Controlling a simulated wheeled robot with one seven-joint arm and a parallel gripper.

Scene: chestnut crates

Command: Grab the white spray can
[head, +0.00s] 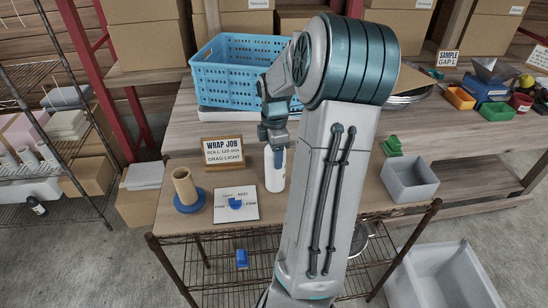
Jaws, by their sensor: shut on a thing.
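The white spray can (268,179) stands upright on the wooden tabletop, just left of my arm. My gripper (275,154) is above it, pointing down, with its fingers shut on the upper part of the can. The can's lower body shows below the fingers; its top is hidden by the gripper. I cannot tell whether the can's base touches the tabletop.
A "WRAP JOB" sign (223,152), a cardboard roll on a blue base (189,203) and a white card (236,204) are left of the can. A blue crate (213,92) stands behind. A grey bin (420,187) is right of my arm.

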